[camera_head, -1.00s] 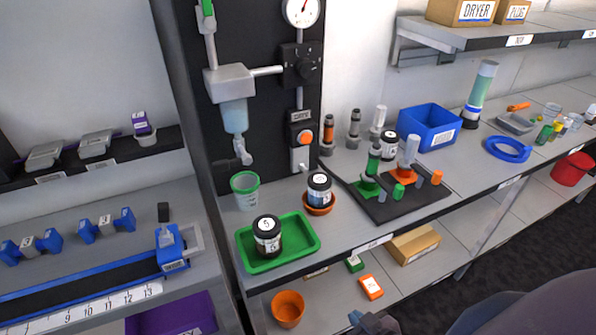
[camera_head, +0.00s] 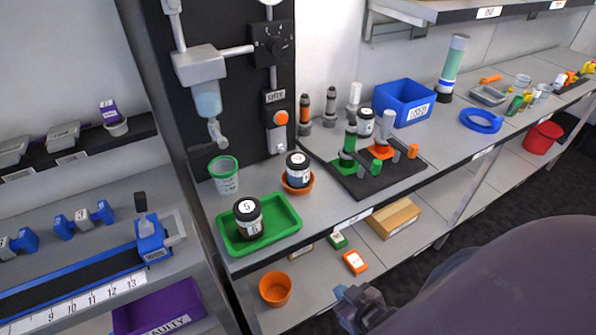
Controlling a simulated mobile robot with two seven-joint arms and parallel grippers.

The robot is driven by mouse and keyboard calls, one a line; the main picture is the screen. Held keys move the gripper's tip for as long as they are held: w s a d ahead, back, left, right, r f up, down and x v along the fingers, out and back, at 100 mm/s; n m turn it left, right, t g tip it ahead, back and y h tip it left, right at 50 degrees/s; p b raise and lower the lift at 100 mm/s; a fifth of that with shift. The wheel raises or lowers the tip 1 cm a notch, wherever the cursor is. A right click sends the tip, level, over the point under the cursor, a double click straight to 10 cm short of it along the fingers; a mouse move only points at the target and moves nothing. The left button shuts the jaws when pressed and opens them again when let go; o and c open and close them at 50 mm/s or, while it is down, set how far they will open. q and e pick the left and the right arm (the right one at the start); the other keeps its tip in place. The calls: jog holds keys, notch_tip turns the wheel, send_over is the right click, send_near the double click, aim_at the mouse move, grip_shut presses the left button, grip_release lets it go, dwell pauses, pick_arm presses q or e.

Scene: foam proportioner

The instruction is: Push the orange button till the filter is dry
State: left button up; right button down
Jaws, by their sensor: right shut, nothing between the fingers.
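My right gripper (camera_head: 350,300) is low at the bottom of the view, in front of the bench, well away from the button. It is shut and empty. My left gripper is not in view.
A green tray (camera_head: 290,228) with a black jar stands at the bench's front edge. Another jar sits in an orange dish (camera_head: 298,188). A black mat (camera_head: 350,186) with green and orange fittings and a blue bin (camera_head: 378,107) are to the right.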

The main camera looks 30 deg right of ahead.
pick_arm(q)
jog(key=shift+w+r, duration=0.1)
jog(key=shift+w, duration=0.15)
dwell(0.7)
pick_arm(e)
jog(key=shift+d, duration=0.1)
